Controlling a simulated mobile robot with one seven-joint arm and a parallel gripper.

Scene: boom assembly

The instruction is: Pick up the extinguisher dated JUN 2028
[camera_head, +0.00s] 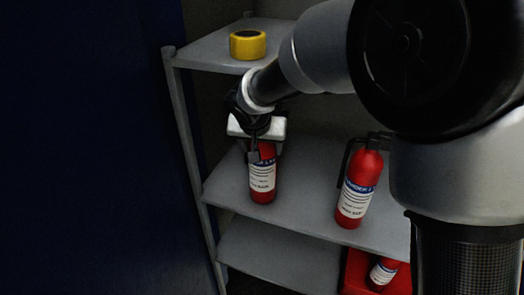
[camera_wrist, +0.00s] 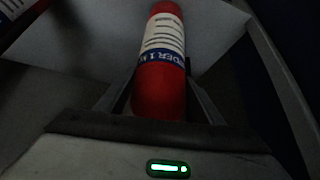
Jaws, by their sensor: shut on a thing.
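A red extinguisher (camera_head: 263,180) with a white and blue label stands upright on the middle shelf, towards its left end. My gripper (camera_head: 262,150) is shut on its upper part from above and behind. In the wrist view the same extinguisher (camera_wrist: 160,70) lies between my two fingers (camera_wrist: 158,98). A second red extinguisher (camera_head: 357,190) with a black handle stands on the same shelf to the right, apart from my gripper. The date print on both labels is too small to read, so I cannot tell which is JUN 2028.
A yellow roll (camera_head: 248,44) sits on the top shelf (camera_head: 205,52). A third extinguisher (camera_head: 383,271) lies tilted in a red container (camera_head: 355,272) low at the right. A shelf post (camera_head: 185,135) stands close on the left. The middle shelf (camera_head: 305,195) is clear between the two extinguishers.

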